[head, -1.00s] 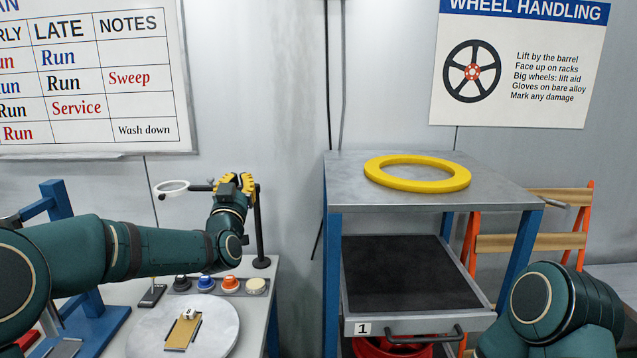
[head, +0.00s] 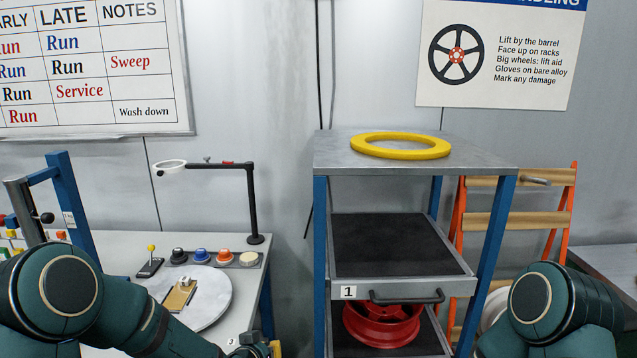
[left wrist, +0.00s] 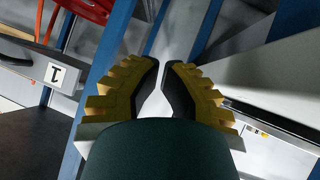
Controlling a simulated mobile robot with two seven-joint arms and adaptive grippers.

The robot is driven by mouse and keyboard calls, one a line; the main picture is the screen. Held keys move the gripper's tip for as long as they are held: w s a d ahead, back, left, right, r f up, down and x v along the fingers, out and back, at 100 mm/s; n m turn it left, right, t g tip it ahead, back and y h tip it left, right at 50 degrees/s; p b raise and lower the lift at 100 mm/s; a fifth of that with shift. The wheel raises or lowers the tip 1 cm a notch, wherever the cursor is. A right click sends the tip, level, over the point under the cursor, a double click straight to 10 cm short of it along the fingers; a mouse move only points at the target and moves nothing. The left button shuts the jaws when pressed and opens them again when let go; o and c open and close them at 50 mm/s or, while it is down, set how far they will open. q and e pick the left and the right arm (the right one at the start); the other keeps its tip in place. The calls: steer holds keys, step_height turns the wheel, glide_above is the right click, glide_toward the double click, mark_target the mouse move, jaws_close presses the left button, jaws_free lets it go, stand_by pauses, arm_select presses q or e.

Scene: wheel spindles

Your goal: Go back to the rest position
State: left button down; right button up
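My left arm (head: 95,305) comes in low from the left in the head view. Its gripper (head: 268,348) is only partly in view at the bottom edge, beside the bench's right corner. In the left wrist view the gripper's two yellow ridged fingers (left wrist: 161,64) bend inward with their tips almost meeting and nothing seen between them. My right arm (head: 550,305) shows as a bent link at the lower right of the head view; its gripper is out of view.
A blue-legged rack (head: 490,165) with a yellow ring (head: 400,146) on top holds a red wheel (head: 383,325) below the drawer labelled 1. The bench (head: 250,285) at left bears a round disc (head: 215,310), buttons and a ring lamp (head: 250,200). An orange rack (head: 563,215) stands behind.

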arm_select(q)
steer(key=s+d+f+g+b, duration=0.1)
steer(key=s+f+g, duration=0.3)
steer(key=s+f, duration=0.5)
steer(key=s+d+f+n+g+b, duration=0.1)
steer(key=s+f+g+b, duration=0.1)
steer(key=s+f+g, duration=0.3)
steer(key=s+f, duration=0.4)
steer(key=s, duration=0.7)
steer(key=shift+s+f+h+b, duration=0.3)
steer(key=shift+s+f+b, duration=0.05)
steer(key=shift+s+b, duration=0.05)
